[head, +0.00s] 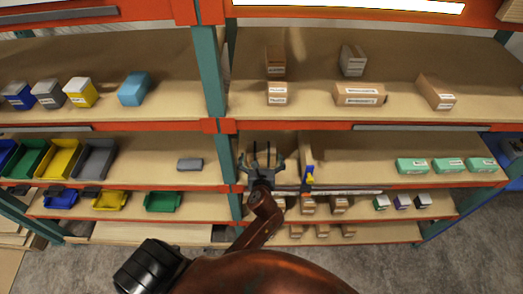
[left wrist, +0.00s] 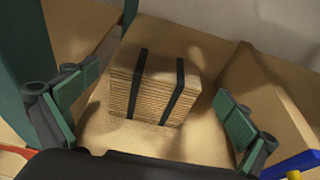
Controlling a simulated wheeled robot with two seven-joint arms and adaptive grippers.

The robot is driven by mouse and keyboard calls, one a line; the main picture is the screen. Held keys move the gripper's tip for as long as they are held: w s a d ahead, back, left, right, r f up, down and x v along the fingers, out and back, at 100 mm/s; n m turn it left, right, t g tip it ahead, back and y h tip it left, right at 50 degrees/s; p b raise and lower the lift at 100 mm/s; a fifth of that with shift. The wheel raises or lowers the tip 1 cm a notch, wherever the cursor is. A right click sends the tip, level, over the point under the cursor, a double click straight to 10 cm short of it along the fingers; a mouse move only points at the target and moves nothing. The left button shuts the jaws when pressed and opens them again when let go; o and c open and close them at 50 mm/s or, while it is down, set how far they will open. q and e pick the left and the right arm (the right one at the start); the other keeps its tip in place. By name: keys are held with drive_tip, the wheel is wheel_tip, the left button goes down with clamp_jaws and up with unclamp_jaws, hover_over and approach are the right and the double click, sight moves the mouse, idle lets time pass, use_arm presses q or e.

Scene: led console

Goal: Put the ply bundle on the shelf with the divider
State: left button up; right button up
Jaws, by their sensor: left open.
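The ply bundle (left wrist: 155,85) is a stack of thin tan sheets with two dark straps. It rests on the shelf board (left wrist: 130,160), between a green post and an upright wooden divider (left wrist: 265,95) on its right. In the head view the bundle (head: 262,148) stands on the middle shelf, partly hidden by my left gripper, with the divider (head: 305,148) to its right. My left gripper (head: 262,165) is open in front of the bundle. In the left wrist view its fingers (left wrist: 150,98) are spread wide, with visible gaps to the bundle. My right gripper is not in view.
A blue and yellow item (head: 309,176) sits at the divider's front end. A green post (head: 212,70) stands close on the left. Green boxes (head: 448,165) lie farther right on this shelf, and cartons (head: 360,94) stand above. Bins (head: 62,160) are at the left.

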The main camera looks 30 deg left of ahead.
use_arm(q)
drive_tip(key=v, duration=0.6)
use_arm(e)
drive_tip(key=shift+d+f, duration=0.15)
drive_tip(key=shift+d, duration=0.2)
